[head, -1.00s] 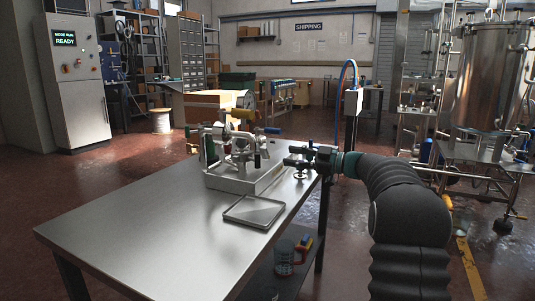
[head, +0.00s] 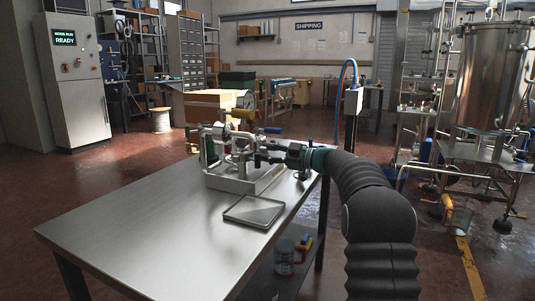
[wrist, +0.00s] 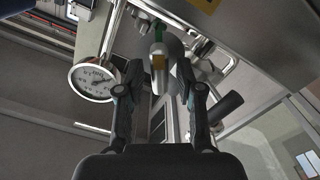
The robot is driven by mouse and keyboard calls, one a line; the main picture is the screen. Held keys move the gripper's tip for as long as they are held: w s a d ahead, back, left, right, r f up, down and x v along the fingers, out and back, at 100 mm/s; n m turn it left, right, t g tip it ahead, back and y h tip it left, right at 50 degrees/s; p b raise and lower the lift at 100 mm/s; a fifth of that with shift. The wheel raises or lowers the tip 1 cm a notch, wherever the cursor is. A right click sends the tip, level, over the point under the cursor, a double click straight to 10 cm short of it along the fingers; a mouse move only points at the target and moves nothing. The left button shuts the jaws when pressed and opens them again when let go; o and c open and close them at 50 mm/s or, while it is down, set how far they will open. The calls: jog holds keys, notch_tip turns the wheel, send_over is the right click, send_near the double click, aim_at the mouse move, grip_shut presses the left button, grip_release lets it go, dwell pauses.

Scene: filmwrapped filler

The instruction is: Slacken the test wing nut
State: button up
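The metal fixture with its pipes and valves (head: 228,141) stands in a shallow pale tray (head: 232,184) on the steel table. My gripper (head: 266,152) is at the fixture's right side, pointing left into it. In the wrist view my gripper (wrist: 157,88) is open, one finger on each side. A rounded metal part with a yellowish band (wrist: 158,62) shows between and beyond the fingertips; whether they touch it I cannot tell. I cannot make out the test wing nut for certain in either view.
A round dial gauge (wrist: 93,82) is close left of the fingers, and a dark handle (wrist: 226,106) is close right. An empty shallow tray (head: 253,211) lies in front of the fixture. The steel table's (head: 150,235) left and front are clear.

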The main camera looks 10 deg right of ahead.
grip_shut()
